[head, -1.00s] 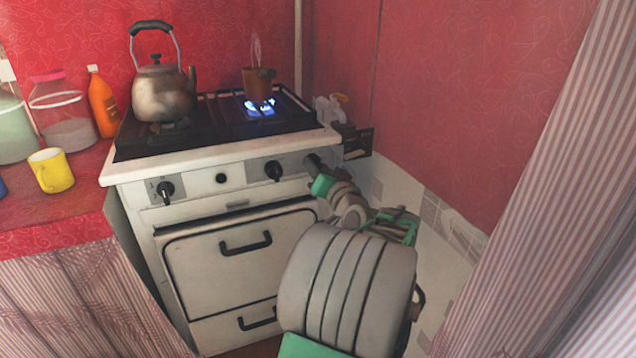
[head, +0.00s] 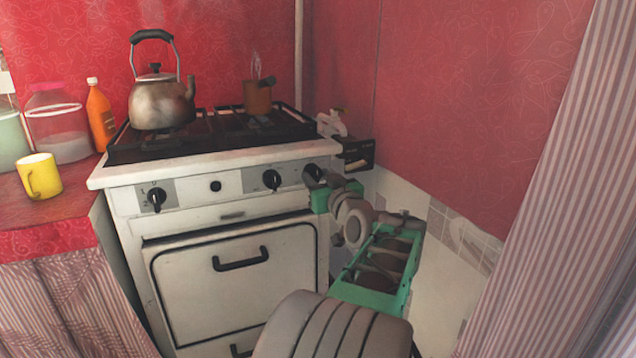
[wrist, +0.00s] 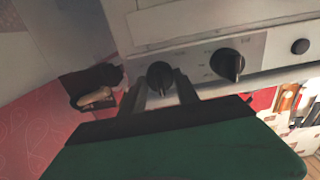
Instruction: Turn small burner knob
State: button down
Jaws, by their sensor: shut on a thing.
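The white stove (head: 228,255) has black knobs on its front panel. The rightmost knob (wrist: 160,77) is between the two fingers of my gripper (wrist: 160,88) in the wrist view, and the fingers are shut on it. In the head view my gripper (head: 322,184) reaches the panel's right end and partly hides this knob. The middle knob (head: 272,179) is just to its left and also shows in the wrist view (wrist: 228,64). The left knob (head: 157,198) is at the far end. A small brown pot (head: 257,97) stands on the back right burner, where no flame shows.
A metal kettle (head: 160,104) stands on the left of the hob (head: 215,133). A yellow mug (head: 40,177), jars and an orange bottle (head: 100,115) are on the left counter. A striped curtain (head: 555,200) hangs at right.

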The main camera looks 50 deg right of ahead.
dwell(0.3)
jog(key=c, duration=0.9)
grip_release()
jog(key=p+v, duration=0.2)
jog(key=v, duration=0.5)
jog(key=shift+s+a, duration=0.2)
jog(key=shift+s, duration=0.15)
